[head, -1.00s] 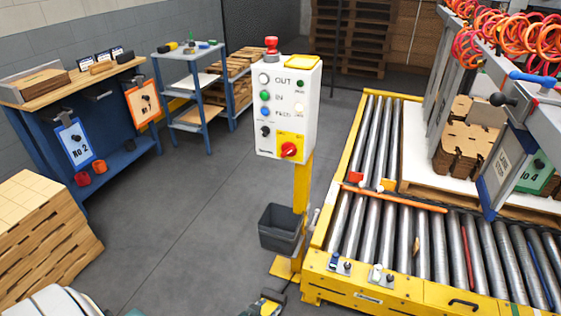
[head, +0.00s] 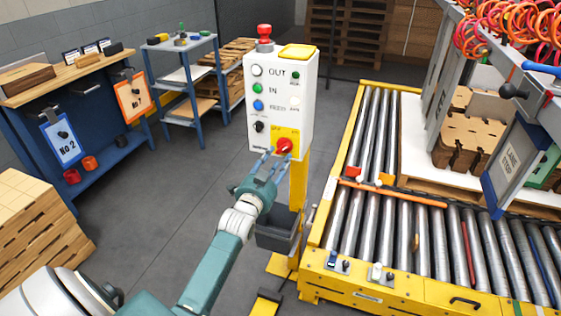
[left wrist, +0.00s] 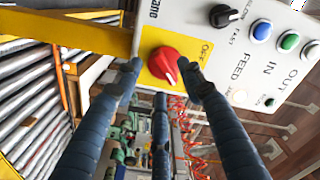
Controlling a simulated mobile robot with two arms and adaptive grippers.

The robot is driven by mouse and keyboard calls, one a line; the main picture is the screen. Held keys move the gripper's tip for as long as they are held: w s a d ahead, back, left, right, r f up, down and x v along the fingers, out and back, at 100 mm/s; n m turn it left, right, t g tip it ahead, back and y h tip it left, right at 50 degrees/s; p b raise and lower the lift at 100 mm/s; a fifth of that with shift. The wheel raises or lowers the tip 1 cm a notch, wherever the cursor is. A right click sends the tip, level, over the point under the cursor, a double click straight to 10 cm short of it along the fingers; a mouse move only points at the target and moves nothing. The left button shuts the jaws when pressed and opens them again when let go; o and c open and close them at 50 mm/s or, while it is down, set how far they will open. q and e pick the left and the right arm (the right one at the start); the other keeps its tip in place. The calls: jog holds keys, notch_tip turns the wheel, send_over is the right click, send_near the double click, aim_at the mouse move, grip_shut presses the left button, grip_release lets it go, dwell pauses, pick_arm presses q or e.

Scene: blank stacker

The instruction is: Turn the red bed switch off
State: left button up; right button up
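The red switch (head: 284,145) is a rotary knob on a yellow plate at the bottom right of the white control box (head: 262,105), which stands on a yellow post. In the left wrist view the red knob (left wrist: 163,63) sits on its yellow plate, with the word OFF legible beside it. My left gripper (head: 275,160) is open just in front of the knob. In the left wrist view its fingertips (left wrist: 158,72) are spread around the knob's area, with a third finger below; whether any touches it I cannot tell. My right gripper is not in view.
A roller conveyor (head: 375,210) with a yellow frame stands right of the post. A dark bin (head: 277,238) hangs low on the post. A blue workbench (head: 75,115) and stacked cardboard (head: 40,220) are at the left. Open floor lies between.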

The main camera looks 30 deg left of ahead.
aim_at(281, 152)
pick_arm(q)
jog(key=b+x, duration=0.1)
jog(key=x, duration=0.2)
jog(key=shift+w, duration=0.2)
grip_shut()
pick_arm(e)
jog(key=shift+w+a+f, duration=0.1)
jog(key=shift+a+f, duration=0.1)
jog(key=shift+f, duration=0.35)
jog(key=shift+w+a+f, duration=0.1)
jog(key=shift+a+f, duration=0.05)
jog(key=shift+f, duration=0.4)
